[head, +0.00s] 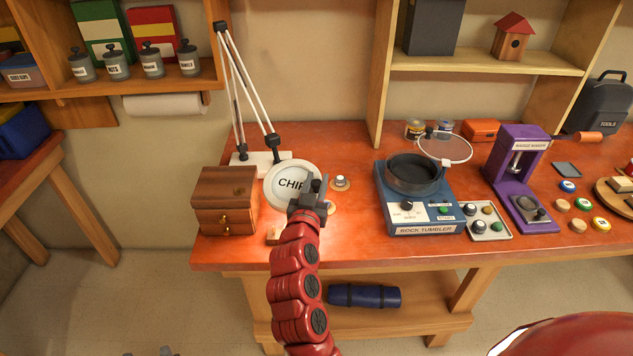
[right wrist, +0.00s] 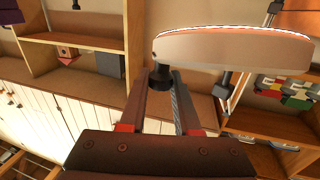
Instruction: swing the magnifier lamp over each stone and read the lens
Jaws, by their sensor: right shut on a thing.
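The magnifier lamp's round white head (head: 274,190) hangs over the left part of the orange-red bench, and its lens shows "CHIP". My right gripper (head: 308,196) is shut on the lamp head's dark handle at its right edge. In the right wrist view the lamp head (right wrist: 235,48) is edge-on, its dark handle (right wrist: 162,78) between my fingertips (right wrist: 165,82). A grey stone (head: 340,181) sits on a round pad right of the lens. Another pad (head: 330,208) is partly hidden by my gripper. Small grey tips, possibly my left gripper (head: 150,352), show at the bottom edge.
A wooden drawer box (head: 226,200) stands left of the lamp head, with a small wooden block (head: 273,235) in front. The blue rock tumbler (head: 415,205), a tray (head: 481,233) of stones and a purple press (head: 520,165) stand to the right.

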